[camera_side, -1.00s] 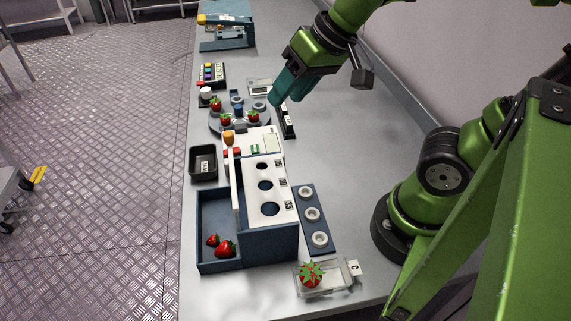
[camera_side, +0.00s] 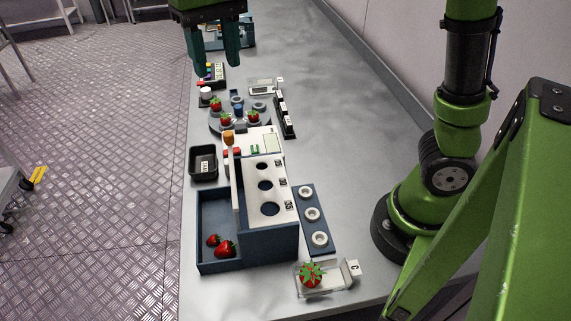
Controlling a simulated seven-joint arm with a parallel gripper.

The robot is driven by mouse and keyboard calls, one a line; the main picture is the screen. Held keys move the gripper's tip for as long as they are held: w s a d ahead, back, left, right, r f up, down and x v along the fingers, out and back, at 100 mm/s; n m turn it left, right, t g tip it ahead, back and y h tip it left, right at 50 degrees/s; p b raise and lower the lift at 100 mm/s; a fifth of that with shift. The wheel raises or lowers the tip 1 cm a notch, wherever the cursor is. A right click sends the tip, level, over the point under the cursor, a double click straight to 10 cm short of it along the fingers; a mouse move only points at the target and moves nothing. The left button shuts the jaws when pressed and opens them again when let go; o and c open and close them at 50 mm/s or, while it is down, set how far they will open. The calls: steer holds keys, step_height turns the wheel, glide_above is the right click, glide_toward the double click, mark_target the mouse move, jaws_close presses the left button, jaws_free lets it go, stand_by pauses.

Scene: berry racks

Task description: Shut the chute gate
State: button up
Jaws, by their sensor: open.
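My gripper (camera_side: 216,50) is at the top of the side view, fingers pointing down and spread apart, with nothing visible between them. It is in front of a blue bench device (camera_side: 246,32) at the far end of the table, which may be the chute. The gripper covers most of this device, so its gate cannot be made out. I cannot tell from this view whether the fingers touch anything; they appear above the table.
A button panel (camera_side: 212,73), a round turntable (camera_side: 216,122) with strawberries and a black bin (camera_side: 204,176) line the left side. A blue sorting box (camera_side: 270,246) with a white holed top stands in front. A clear tray (camera_side: 336,283) holds a strawberry.

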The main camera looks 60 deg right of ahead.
mark_target(228, 133)
step_height(228, 133, down, 14)
steer(key=shift+r, duration=0.1)
stand_by(0.4)
jaws_close()
